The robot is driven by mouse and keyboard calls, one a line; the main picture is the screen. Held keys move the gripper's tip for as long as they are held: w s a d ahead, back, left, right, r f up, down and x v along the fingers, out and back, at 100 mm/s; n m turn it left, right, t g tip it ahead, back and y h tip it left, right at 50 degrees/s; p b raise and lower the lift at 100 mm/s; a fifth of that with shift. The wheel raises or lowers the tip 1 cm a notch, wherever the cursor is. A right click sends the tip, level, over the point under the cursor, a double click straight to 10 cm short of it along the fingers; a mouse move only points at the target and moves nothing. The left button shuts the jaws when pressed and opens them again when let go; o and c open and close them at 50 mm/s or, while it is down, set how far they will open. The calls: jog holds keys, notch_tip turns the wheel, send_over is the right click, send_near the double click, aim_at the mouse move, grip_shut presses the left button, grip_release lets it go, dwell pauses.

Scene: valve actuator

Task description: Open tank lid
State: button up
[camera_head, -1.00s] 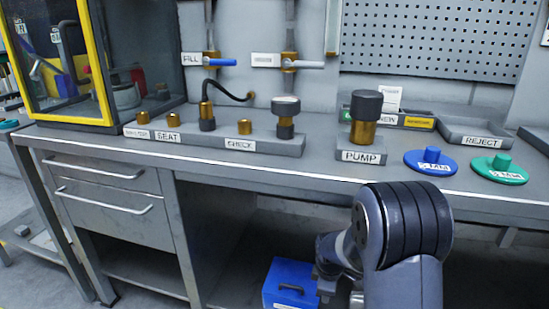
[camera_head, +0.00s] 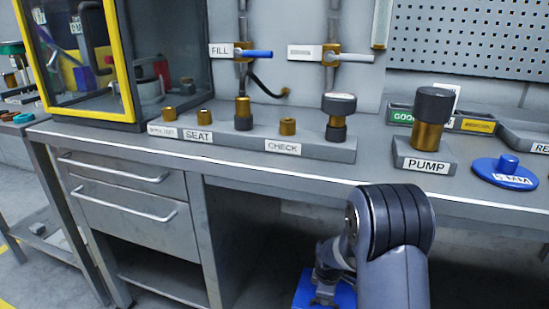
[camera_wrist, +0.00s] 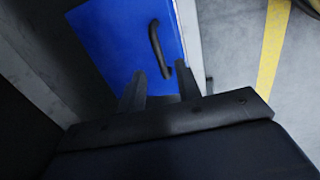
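The blue tank lid (camera_head: 346,296) shows under the bench in the head view, mostly hidden behind my arm and cut off by the lower edge. In the wrist view the blue lid (camera_wrist: 110,45) fills the upper middle, with a dark bar handle (camera_wrist: 156,42) on it. My gripper (camera_wrist: 160,68) is open, its two dark fingers pointing at the lid. The handle's lower end appears between the fingertips in the picture; I cannot tell whether they touch it. The lid looks closed. In the head view my gripper (camera_head: 324,290) is over the lid, its fingers unclear.
The grey workbench (camera_head: 255,172) has its front edge and drawers (camera_head: 125,195) above and left of the lid. A pump block (camera_head: 425,152) and blue disc (camera_head: 503,172) stand on top. A pale wall (camera_wrist: 30,60) borders the lid at left; floor with a yellow stripe (camera_wrist: 268,45) is at right.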

jog(key=f, duration=0.1)
jog(key=f+b, duration=0.1)
jog(key=f, duration=0.2)
jog(key=shift+w+d+f, duration=0.1)
jog(key=shift+w, duration=0.2)
jog(key=shift+w+d+r+p, duration=0.1)
jog(key=shift+w+r+p, duration=0.2)
jog(key=shift+r+p, duration=0.35)
jog(key=shift+w+d+r+p, duration=0.1)
jog(key=shift+w+r+p, duration=0.15)
jog(key=shift+r+p, duration=0.3)
jog(key=shift+w+d+r+p, duration=0.2)
jog(key=shift+w+r+p, duration=0.5)
jog(key=shift+r+p, duration=0.15)
jog(key=shift+r, duration=0.1)
